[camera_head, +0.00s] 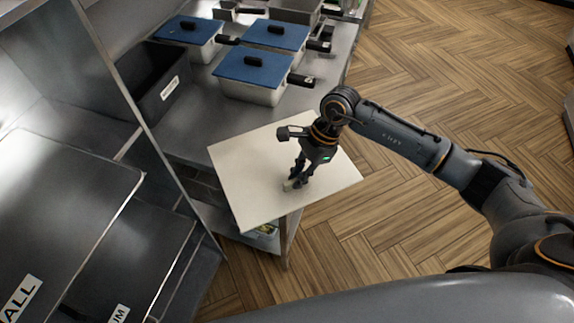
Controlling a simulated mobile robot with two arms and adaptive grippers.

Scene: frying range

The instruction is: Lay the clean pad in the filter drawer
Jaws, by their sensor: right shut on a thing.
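The clean pad (245,180) is a flat, cream-white sheet in the middle of the view. It is at the front end of the steel table, partly over its edge, with its near corner over the shelf. My right gripper (296,184) reaches in from the right and points down at the pad. Its fingers are shut on a small raised part near the pad's right side. I cannot tell whether the pad rests on the table or is held just above it. No open filter drawer can be made out. My left gripper is not in view.
Steel panels (60,200) with partly readable labels stand at the left. Blue-lidded pans (262,68) and a dark bin (150,82) stand on the steel table (190,130). A lower shelf is below. The wooden floor (440,60) at the right is clear.

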